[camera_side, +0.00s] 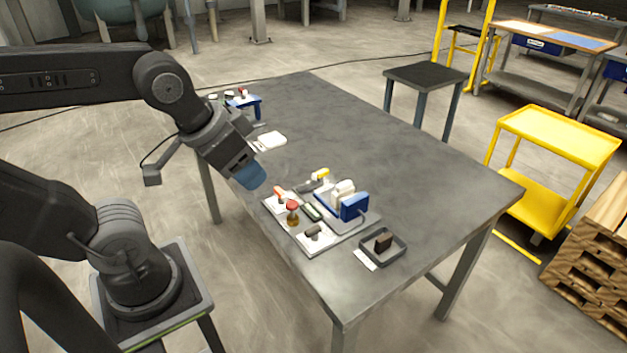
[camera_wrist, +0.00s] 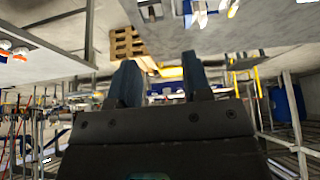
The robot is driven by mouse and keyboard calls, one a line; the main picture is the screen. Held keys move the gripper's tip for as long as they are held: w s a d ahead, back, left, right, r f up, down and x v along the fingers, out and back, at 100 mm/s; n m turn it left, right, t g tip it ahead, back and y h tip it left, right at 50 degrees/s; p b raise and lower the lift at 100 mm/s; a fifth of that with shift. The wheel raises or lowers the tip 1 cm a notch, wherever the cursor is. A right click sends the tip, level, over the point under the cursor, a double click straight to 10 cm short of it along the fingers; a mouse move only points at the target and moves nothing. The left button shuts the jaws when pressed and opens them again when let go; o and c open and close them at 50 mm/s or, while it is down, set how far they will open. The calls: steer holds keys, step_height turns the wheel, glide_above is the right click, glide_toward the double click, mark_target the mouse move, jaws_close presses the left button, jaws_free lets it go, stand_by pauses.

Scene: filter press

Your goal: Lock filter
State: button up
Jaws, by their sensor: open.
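A dark tray (camera_side: 402,243) holding a brown block is at the table's near right. A white item (camera_side: 271,139) and a small blue stand (camera_side: 244,102) sit further back. The middle and right of the grey table (camera_side: 420,165) are bare. A yellow cart (camera_side: 560,135) stands right.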

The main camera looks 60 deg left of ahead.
steer(key=shift+w+r, duration=0.1)
steer(key=g, duration=0.6)
glide_above(320, 171)
step_height(320, 171, down, 14)
step_height(320, 171, down, 13)
steer(key=shift+f, duration=0.2)
jaws_close()
